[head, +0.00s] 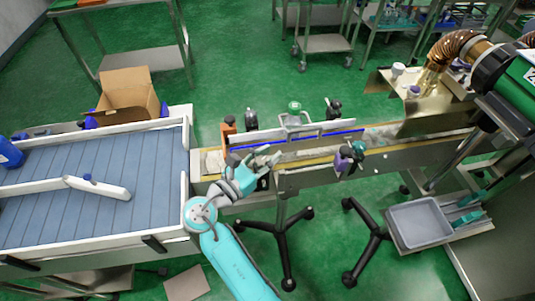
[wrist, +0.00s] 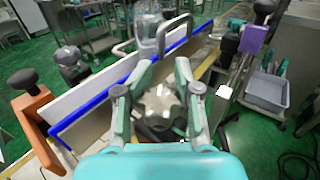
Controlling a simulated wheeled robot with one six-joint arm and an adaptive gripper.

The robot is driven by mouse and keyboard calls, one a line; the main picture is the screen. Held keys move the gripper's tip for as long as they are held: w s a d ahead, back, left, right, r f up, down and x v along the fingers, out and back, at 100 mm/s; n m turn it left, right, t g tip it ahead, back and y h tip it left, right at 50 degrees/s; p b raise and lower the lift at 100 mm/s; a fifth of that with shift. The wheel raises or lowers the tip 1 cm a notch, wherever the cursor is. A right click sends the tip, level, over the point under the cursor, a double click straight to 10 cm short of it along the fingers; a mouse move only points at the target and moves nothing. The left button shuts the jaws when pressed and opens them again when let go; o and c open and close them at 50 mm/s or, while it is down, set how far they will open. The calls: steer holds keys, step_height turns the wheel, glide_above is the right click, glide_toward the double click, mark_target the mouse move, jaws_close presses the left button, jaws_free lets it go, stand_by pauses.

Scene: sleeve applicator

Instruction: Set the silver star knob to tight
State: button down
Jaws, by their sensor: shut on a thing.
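The silver star knob (wrist: 160,106) shows in the wrist view between my gripper's fingers, at the near side of the conveyor. My gripper (wrist: 158,98) has its two fingers around the knob and is shut on it. In the head view my gripper (head: 268,162) reaches the conveyor's near rail from below, and its fingers cover most of the knob there. No marking for tight can be made out.
Black knobs stand along the rails, one on an orange bracket (head: 228,136) and one on a purple bracket (head: 343,162). A blue-edged guide rail (head: 300,140) runs along the conveyor. A blue-grey belt table (head: 95,195) is at left, a grey tray (head: 420,222) at right.

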steer(key=shift+a, duration=0.1)
steer(key=c, duration=1.1)
jaws_free()
steer(key=shift+o, duration=0.2)
steer(key=shift+r, duration=0.1)
step_height(320, 180, up, 10)
steer(key=shift+o, duration=0.3)
